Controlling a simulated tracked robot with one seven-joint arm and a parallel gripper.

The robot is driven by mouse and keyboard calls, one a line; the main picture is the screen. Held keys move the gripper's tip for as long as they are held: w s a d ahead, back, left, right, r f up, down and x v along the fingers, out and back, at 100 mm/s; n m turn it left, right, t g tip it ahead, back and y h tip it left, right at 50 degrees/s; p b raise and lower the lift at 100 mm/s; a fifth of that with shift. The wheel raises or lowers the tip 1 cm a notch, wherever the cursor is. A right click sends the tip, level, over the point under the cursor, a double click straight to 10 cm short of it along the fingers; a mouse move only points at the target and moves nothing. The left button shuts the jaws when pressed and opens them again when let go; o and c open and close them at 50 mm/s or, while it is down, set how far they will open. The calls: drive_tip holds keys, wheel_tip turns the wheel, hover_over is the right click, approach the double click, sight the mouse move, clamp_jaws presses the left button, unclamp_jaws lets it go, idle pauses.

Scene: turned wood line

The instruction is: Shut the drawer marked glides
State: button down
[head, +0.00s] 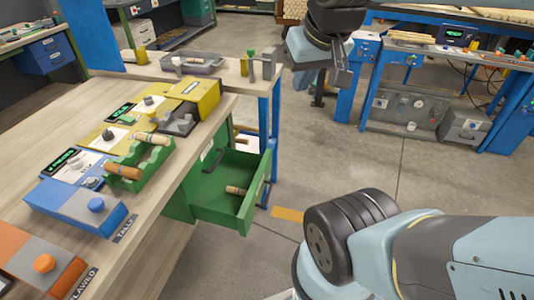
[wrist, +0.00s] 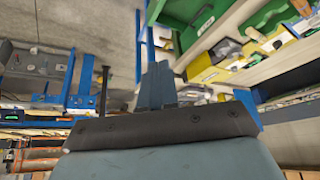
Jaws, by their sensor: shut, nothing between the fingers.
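A green drawer (head: 225,212) stands pulled out from under the bench's right edge in the head view. I can read no glides marking on it. A dark handle (head: 264,190) is on its outer front, and a turned wooden piece (head: 236,190) lies inside. My gripper (head: 338,80) is in the air at upper right of the drawer, well apart from it, shut and empty. In the wrist view my gripper (wrist: 157,85) points out over the floor. A green drawer-like part (wrist: 185,12) shows at the top there, cut by the frame edge.
The bench (head: 160,215) holds a green tray (head: 152,170) of turned pieces, a yellow unit (head: 200,92) and a blue unit (head: 75,205). A side table (head: 225,68) stands behind the drawer. The floor (head: 340,150) to the drawer's right is clear.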

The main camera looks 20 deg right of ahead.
drive_tip(key=w+d+f+m+g+y, duration=0.3)
drive_tip(key=w+d+f+m+y, duration=0.15)
drive_tip(key=w+f, duration=0.6)
drive_tip(key=w+d+f+m+g+y, duration=0.35)
drive_tip(key=w+f+m+y, duration=0.35)
drive_tip(key=f, duration=0.6)
drive_tip(key=w+d+f+m+t+y, duration=0.1)
drive_tip(key=w+d+f+m+t, duration=0.15)
drive_tip(key=f, duration=0.45)
drive_tip(key=w+d+f+m+t+y, duration=0.1)
drive_tip(key=d+f+m+y, duration=0.15)
drive_tip(key=f, duration=0.35)
drive_tip(key=m+t, duration=0.8)
drive_tip(key=m, duration=0.1)
approach(268, 162)
drive_tip(key=x, duration=0.7)
drive_tip(key=shift+w+d, duration=0.15)
